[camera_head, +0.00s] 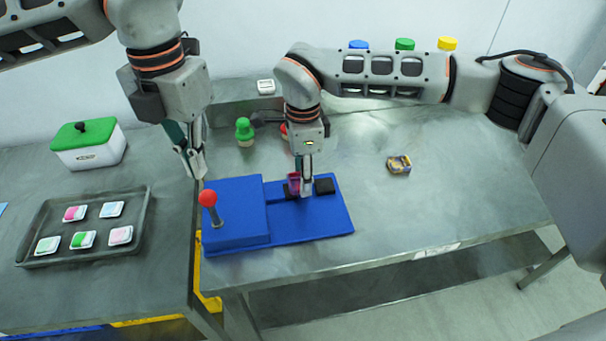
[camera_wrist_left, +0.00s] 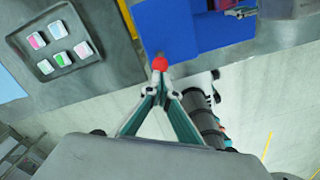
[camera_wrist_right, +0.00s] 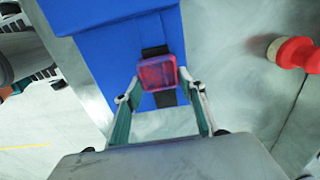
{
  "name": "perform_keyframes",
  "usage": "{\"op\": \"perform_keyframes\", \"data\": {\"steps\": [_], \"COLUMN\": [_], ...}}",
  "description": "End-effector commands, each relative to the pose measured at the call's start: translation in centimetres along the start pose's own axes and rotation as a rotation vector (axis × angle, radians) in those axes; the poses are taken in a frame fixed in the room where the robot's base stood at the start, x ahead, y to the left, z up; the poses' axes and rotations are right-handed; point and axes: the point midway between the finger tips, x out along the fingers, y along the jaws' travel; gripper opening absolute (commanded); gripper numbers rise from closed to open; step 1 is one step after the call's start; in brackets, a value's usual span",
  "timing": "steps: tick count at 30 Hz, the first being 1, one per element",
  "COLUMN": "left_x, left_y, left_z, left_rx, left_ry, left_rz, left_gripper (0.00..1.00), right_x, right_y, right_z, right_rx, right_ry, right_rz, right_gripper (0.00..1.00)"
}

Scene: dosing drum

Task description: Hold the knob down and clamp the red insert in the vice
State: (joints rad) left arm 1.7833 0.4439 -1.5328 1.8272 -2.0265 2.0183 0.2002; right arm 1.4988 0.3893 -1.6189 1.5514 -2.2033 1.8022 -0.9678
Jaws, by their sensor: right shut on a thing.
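The blue vice fixture (camera_head: 236,212) stands on the metal table. Its knob (camera_head: 208,198) is a red ball on a grey stem, rising at the left. My left gripper (camera_head: 199,174) has its fingertips together, close to the knob. In the left wrist view the red knob (camera_wrist_left: 160,64) shows just beyond those tips; contact cannot be told. The red insert (camera_head: 293,182) is held in my right gripper (camera_head: 304,190). In the right wrist view the insert (camera_wrist_right: 157,73) is between the fingers, over the gap between two black jaws (camera_wrist_right: 156,50); its seating depth is hidden.
A tray (camera_head: 143,219) with several small coloured packs and a green-lidded box (camera_head: 88,150) are on the left table. A green bottle-like piece (camera_head: 245,131) stands behind the fixture. A small yellowish block (camera_head: 399,165) lies to the right.

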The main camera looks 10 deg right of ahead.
Motion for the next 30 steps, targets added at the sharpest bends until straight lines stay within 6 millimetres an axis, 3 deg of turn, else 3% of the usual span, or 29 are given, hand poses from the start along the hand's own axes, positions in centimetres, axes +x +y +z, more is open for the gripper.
{"op": "perform_keyframes", "data": {"steps": [18,30], "left_x": [2.1,2.3], "left_y": [0.0,0.0], "left_z": [0.0,0.0], "left_rx": [0.001,0.0], "left_ry": [0.0,0.0], "left_rz": [0.0,0.0], "left_gripper": [0.0,0.0], "right_x": [0.0,0.0], "right_y": [0.0,0.0], "right_z": [0.0,0.0], "right_rx": [0.0,0.0], "right_ry": [0.0,0.0], "right_rz": [0.0,0.0], "right_gripper": [0.2,0.2]}}
